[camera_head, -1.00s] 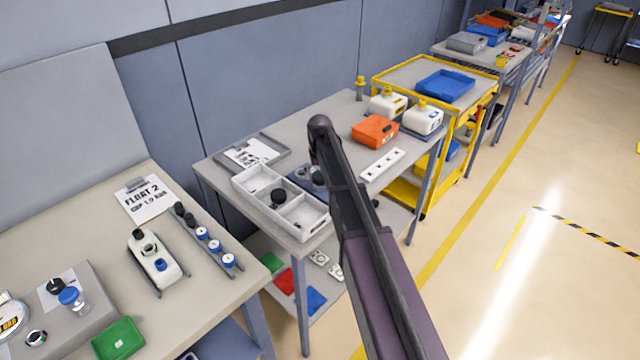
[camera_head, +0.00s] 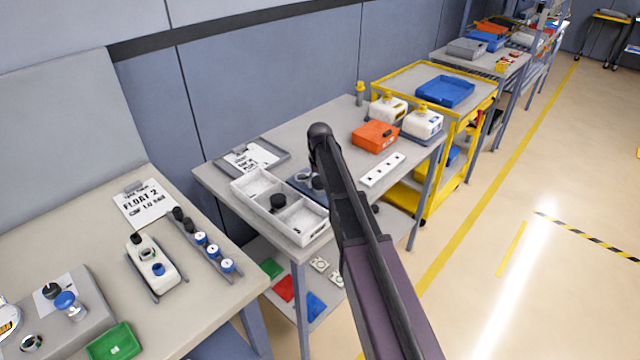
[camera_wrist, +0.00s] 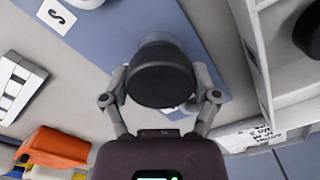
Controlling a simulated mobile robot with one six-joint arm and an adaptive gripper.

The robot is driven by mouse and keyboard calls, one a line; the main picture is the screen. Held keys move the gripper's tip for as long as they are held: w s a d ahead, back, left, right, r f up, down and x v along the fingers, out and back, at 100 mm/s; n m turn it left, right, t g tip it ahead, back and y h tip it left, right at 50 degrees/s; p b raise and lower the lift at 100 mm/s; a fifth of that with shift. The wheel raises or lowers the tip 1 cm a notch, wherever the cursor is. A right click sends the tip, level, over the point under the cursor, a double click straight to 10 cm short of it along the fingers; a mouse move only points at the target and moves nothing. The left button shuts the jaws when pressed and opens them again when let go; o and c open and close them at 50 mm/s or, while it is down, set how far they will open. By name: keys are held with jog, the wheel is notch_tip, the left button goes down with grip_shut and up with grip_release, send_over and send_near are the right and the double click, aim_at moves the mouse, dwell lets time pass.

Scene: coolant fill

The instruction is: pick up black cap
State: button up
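A black cap (camera_wrist: 162,82) fills the middle of the wrist view, above a blue-grey mat (camera_wrist: 105,28), with a grey part behind its upper edge. My gripper (camera_wrist: 161,84) has one finger on each side of this cap, the fingertips close against it. I cannot tell whether they press on it or whether the cap is clear of the mat. In the head view my arm hides most of my gripper. A second black cap (camera_head: 278,201) sits in the white divided tray (camera_head: 309,236); its dark edge also shows at the right of the wrist view (camera_wrist: 310,31).
A clipboard (camera_head: 250,157) lies behind the tray. An orange box (camera_head: 374,136), white jugs (camera_head: 421,123) and a white strip with holes (camera_head: 382,171) are to the right. On the left bench are a white float part (camera_head: 151,262), a rail with caps (camera_head: 215,262) and a green tray (camera_head: 114,342).

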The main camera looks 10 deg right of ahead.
jog(key=shift+c, duration=1.2)
jog(key=shift+r, duration=0.2)
notch_tip(320, 180, up, 4)
jog(key=p, duration=0.4)
jog(key=shift+f, duration=0.15)
jog(key=s+p, duration=0.1)
jog(key=s, duration=1.5)
jog(key=shift+r, duration=0.45)
